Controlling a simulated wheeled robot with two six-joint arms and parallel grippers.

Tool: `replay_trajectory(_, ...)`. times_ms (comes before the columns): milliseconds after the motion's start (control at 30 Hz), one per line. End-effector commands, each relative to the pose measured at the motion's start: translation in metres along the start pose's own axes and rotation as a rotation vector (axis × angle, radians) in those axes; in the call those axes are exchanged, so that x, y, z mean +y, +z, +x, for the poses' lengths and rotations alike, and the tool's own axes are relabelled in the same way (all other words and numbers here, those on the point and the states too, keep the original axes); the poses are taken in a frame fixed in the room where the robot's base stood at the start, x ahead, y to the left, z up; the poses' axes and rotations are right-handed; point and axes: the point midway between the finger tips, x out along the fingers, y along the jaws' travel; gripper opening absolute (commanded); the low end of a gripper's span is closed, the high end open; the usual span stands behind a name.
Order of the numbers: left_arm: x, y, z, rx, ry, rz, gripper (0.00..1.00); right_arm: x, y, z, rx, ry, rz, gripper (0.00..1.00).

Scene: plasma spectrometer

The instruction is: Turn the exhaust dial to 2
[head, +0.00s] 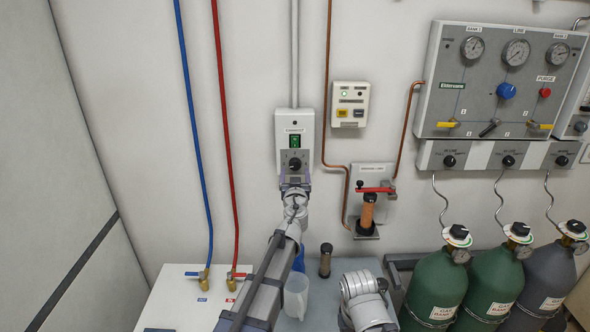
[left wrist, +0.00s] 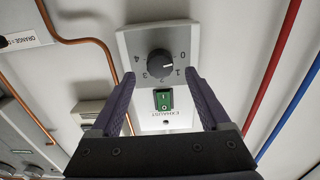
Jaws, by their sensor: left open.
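The exhaust panel (head: 283,130) is a light grey plate on the wall, with a green lit switch (head: 295,141) and the black exhaust dial (head: 295,164) below it. In the left wrist view the panel appears upside down. There the dial (left wrist: 160,64) shows numbers 0 to 4 around it, and its white mark points right, near the 1. My left gripper (head: 294,181) is at the lower part of the panel. Its open fingers (left wrist: 160,78) stand on either side of the dial's near edge, with no visible contact. My right gripper is not in view.
Blue (head: 190,110) and red (head: 225,120) pipes run at left. A clear jug (head: 297,296) stands below. Gas cylinders (head: 438,284) stand at right.

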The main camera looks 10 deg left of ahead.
Motion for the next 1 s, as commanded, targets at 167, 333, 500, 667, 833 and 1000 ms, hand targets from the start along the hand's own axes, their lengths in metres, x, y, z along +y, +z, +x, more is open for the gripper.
replay_trajectory(167,0.001,0.0,0.031,0.0,0.0,0.0,0.8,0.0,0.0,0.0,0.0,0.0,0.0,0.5)
replay_trajectory(333,0.0,0.0,0.039,0.0,0.0,0.0,0.8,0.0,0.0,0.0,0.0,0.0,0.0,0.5)
replay_trajectory(500,0.0,0.0,0.038,0.0,0.0,0.0,0.8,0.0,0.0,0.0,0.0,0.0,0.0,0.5)
replay_trajectory(667,0.0,0.0,0.037,0.0,0.0,0.0,0.64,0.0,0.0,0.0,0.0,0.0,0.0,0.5)
replay_trajectory(833,0.0,0.0,0.037,0.0,0.0,0.0,0.45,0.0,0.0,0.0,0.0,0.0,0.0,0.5)
replay_trajectory(1000,0.0,0.0,0.037,0.0,0.0,0.0,0.26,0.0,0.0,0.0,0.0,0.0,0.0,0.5)
